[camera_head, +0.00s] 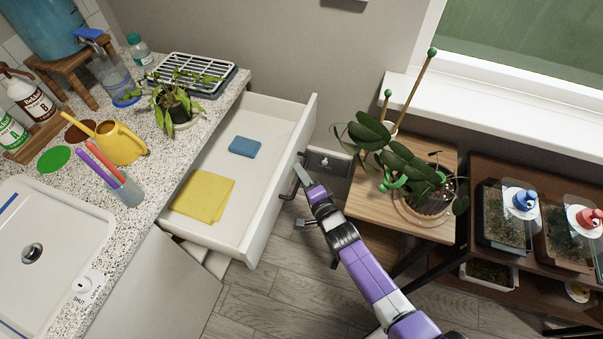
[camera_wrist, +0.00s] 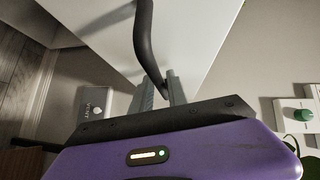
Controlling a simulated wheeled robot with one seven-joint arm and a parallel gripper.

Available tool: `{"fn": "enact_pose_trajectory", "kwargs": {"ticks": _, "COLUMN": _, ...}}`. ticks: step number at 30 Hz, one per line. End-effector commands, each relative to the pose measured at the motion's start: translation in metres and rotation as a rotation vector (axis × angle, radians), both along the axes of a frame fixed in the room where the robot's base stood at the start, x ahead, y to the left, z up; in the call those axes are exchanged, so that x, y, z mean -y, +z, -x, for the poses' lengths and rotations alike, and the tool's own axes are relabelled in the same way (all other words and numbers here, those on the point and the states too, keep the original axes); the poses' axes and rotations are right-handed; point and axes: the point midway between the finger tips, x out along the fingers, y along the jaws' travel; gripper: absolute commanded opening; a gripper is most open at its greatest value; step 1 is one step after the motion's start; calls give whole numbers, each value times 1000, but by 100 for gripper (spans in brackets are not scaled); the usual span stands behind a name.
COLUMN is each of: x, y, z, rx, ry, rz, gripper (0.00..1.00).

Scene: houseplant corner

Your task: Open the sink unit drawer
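The sink unit drawer (camera_head: 222,165) stands pulled well out from under the speckled counter, its white inside visible. A yellow cloth (camera_head: 203,196) and a blue sponge (camera_head: 244,146) lie in it. Its dark bar handle (camera_head: 288,196) is on the front panel and shows as a curved bar in the wrist view (camera_wrist: 146,40). My gripper (camera_head: 299,173) is at the handle, outside the drawer front. In the wrist view its two fingers (camera_wrist: 162,92) stand on either side of the bar, closed on it. The exact contact is partly hidden.
A wooden stand (camera_head: 412,220) with a potted plant (camera_head: 430,195) is close to the right of my arm. A plant shelf (camera_head: 500,260) stands farther right. The counter (camera_head: 150,205) holds a sink, bottles and a yellow watering can (camera_head: 122,146). Floor (camera_head: 260,305) shows below the drawer.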

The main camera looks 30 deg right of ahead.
Motion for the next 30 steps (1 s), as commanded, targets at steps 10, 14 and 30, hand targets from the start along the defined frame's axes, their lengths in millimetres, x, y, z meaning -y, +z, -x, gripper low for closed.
{"fn": "enact_pose_trajectory", "kwargs": {"ticks": 10, "x": 0, "y": 1, "z": 4, "rx": 2, "ry": -1, "rz": 0, "gripper": 19}}
{"fn": "enact_pose_trajectory", "kwargs": {"ticks": 14, "x": -2, "y": 3, "z": 19, "rx": 1, "ry": 0, "rz": 0, "gripper": 19}}
{"fn": "enact_pose_trajectory", "kwargs": {"ticks": 30, "x": -8, "y": 12, "z": 76, "rx": 2, "ry": 0, "rz": -1, "gripper": 19}}
